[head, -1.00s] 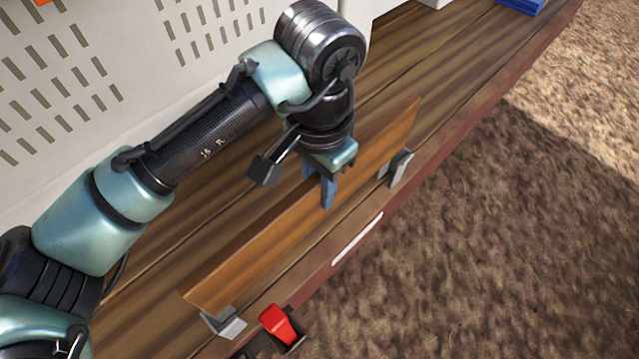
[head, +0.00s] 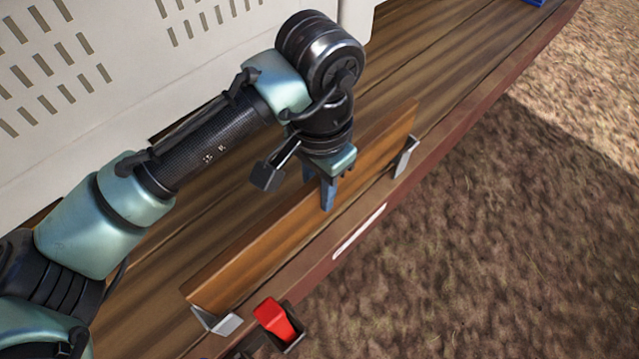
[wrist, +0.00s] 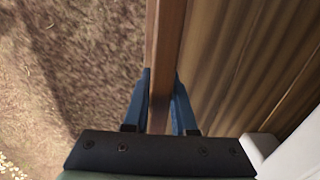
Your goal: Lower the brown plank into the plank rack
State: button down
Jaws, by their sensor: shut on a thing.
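The brown plank (head: 270,243) stands on its long edge along the front of the wooden deck. My gripper (head: 328,192) is shut on it near its middle, one blue finger on each side. In the wrist view the plank (wrist: 166,45) runs between the blue fingers (wrist: 159,105). The plank rack shows as two grey metal brackets, one at the near end (head: 216,321) and one toward the far end (head: 405,157). The plank's ends are at these brackets. Whether its lower edge rests fully in them I cannot tell.
A red lever or switch (head: 274,318) sits at the deck's front edge beside the near bracket. A pale slotted wall (head: 100,60) stands behind the deck (head: 440,60). Brown ground (head: 480,240) lies in front. A blue object (head: 536,2) is at the far end.

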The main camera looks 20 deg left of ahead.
aim_at(319, 179)
jog(key=shift+f+b, duration=2.25)
jog(key=shift+f, duration=1.3)
jog(key=c, duration=0.6)
grip_release()
jog(key=shift+c, duration=0.2)
jog(key=shift+f, duration=0.1)
notch_tip(319, 179, up, 13)
jog(key=shift+r, duration=0.1)
